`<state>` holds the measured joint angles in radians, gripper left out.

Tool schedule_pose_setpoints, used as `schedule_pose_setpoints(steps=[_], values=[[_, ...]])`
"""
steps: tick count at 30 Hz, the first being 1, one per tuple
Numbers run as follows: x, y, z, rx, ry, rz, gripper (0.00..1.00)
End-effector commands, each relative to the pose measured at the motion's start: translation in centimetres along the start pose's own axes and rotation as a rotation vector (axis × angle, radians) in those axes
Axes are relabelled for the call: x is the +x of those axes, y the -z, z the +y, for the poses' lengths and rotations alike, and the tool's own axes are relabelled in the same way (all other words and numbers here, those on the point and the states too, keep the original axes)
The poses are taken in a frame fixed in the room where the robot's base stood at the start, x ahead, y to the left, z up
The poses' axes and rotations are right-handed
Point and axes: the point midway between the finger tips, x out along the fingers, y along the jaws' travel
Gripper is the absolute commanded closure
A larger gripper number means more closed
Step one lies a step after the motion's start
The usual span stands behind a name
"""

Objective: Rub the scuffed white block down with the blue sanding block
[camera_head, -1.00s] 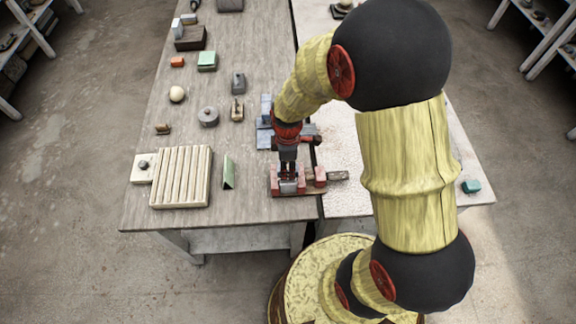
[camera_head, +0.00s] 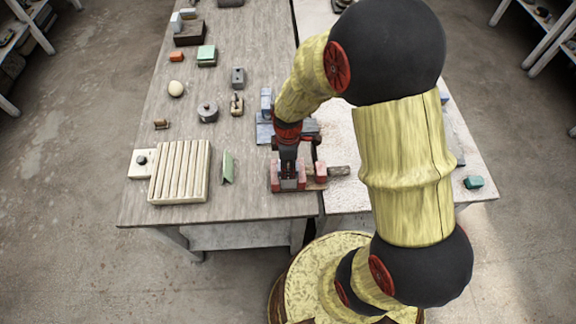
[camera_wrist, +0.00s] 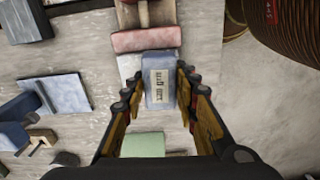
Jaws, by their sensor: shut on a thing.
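My gripper (camera_wrist: 158,92) is shut on the blue sanding block (camera_wrist: 158,68), a blue-grey block with a printed label on its face. In the head view my gripper (camera_head: 290,180) is low over a red-jawed wooden clamp (camera_head: 320,172) near the table's front edge. In the wrist view one red jaw (camera_wrist: 147,39) lies just beyond the held block. A pale piece (camera_wrist: 127,66) shows beside and under the blue block; it looks like the scuffed white block, mostly hidden. I cannot tell whether the blue block touches it.
A green wedge (camera_head: 228,168) and a ribbed cream board (camera_head: 180,172) lie left of the clamp. Blue-grey metal pieces (camera_head: 266,118) stand just behind it. Several small items line the table farther back. A teal block (camera_head: 474,182) lies at right.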

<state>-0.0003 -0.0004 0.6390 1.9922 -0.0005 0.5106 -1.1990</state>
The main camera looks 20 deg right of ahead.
Motion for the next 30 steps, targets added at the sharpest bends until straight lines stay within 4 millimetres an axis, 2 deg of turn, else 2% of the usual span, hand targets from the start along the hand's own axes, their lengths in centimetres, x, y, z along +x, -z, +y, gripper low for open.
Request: schedule_pose_setpoints(steps=[13,30], values=[[0.5,-0.1,0.0,0.0,0.0,0.0,0.99],[0.6,-2.1,0.0,0.001,0.0,0.0,0.99]])
